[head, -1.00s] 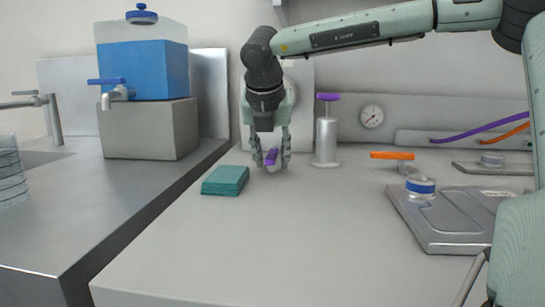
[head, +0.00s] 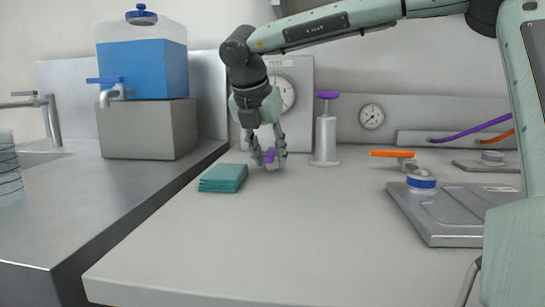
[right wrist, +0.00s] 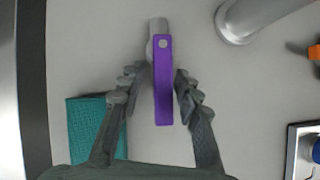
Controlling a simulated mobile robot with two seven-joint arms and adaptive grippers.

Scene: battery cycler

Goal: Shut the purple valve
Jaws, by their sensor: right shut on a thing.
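The purple valve has a purple lever handle (head: 269,155) on a small grey body on the grey worktop. In the right wrist view the handle (right wrist: 164,85) runs lengthwise between the fingers, with a pale grey stub of the valve beyond its far end. My right gripper (head: 270,161) comes down from above, tilted, with its fingers shut on the handle. In the right wrist view the gripper (right wrist: 152,82) has one finger on each side of it. The fingers partly hide the valve body in the head view. My left gripper is not in view.
A teal stack of cloths (head: 223,178) lies just left of the valve. A grey cylinder with a purple top (head: 325,140) stands close on the right. An orange-handled valve (head: 394,154) and a metal tray (head: 455,230) are farther right. The front worktop is clear.

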